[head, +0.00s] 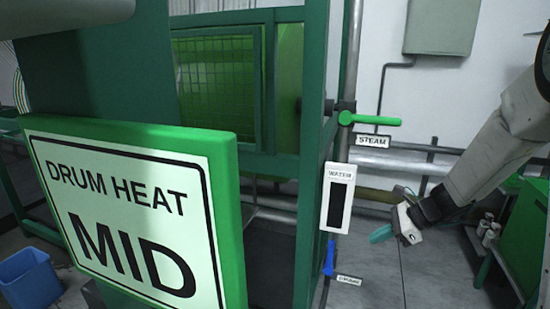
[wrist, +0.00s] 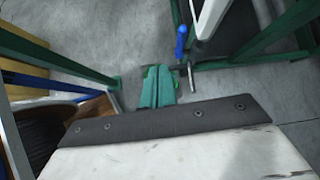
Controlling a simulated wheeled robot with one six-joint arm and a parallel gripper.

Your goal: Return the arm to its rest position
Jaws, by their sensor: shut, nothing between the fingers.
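My gripper (head: 381,233) hangs from my white arm at the right of the head view, its green fingers pointing left and slightly down. The fingers also show at the middle of the wrist view (wrist: 158,87), side by side and closed with nothing between them. The gripper is in free air above the grey floor, to the right of the machine frame and apart from the valve handles.
A green steam lever (head: 368,119) sticks out right, above the white water gauge (head: 338,197). A blue handle (head: 328,257) hangs below. A "DRUM HEAT MID" sign (head: 130,215) fills the lower left. A blue bin (head: 30,279) stands on the floor. Pipes run along the wall.

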